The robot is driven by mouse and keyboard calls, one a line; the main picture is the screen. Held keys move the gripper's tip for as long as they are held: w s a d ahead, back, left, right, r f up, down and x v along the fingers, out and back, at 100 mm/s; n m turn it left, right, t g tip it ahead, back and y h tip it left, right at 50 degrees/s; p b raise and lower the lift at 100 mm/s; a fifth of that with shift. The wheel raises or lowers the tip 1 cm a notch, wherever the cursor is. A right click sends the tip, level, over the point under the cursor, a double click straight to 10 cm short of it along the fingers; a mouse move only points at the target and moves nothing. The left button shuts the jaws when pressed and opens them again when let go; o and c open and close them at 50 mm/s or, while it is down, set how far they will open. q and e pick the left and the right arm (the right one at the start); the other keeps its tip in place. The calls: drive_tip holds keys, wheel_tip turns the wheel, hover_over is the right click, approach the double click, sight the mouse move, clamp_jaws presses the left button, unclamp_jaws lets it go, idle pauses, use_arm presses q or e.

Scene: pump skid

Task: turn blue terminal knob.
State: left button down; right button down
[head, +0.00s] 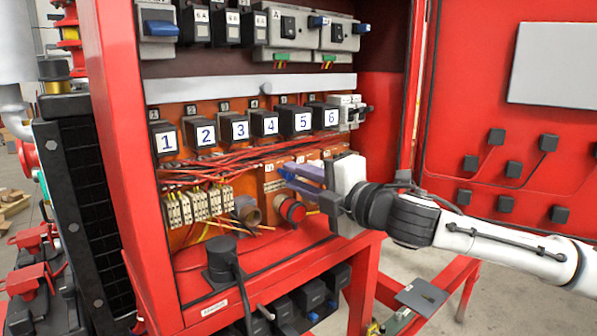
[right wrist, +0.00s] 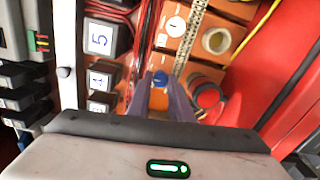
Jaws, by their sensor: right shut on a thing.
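The blue terminal knob (right wrist: 159,79) is small and round, on the orange back panel of the red cabinet. In the right wrist view it sits between the fingertips of my right gripper (right wrist: 160,84). My right gripper is shut on the knob. My left gripper is not in view.
Numbered black relays (head: 240,127) run above the fingers, with red wires (head: 215,168) beneath them. The red cabinet door (head: 500,120) stands open at right. A black plug (head: 222,257) stands on the ledge.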

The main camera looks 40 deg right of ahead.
drive_tip(key=shift+n, duration=0.3)
drive_tip(key=c, duration=1.6)
unclamp_jaws()
